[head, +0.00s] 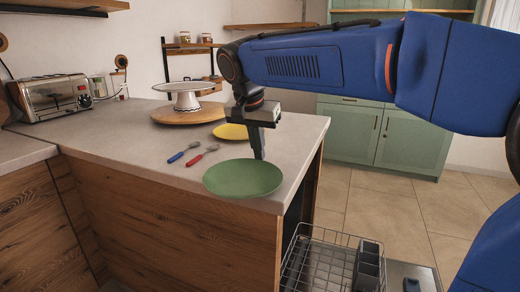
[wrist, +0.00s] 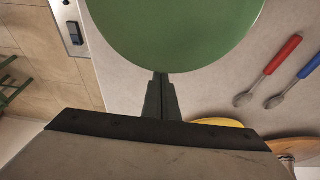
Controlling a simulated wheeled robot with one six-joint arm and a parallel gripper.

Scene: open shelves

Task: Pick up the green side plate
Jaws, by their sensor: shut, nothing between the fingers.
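The green side plate (head: 243,178) lies on the grey counter near its front right corner in the head view. It also fills the top middle of the wrist view (wrist: 175,30). My gripper (head: 259,155) points down at the plate's far right rim. In the wrist view my gripper (wrist: 161,78) is shut, with its fingertips together at the plate's edge and nothing between them. I cannot tell whether the tips touch the rim.
A yellow plate (head: 230,131) lies behind the gripper. A blue-handled spoon (head: 183,152) and a red-handled spoon (head: 202,155) lie left of the green plate. A cake stand (head: 187,97) on a wooden board stands farther back. An open dishwasher rack (head: 325,262) is below the counter.

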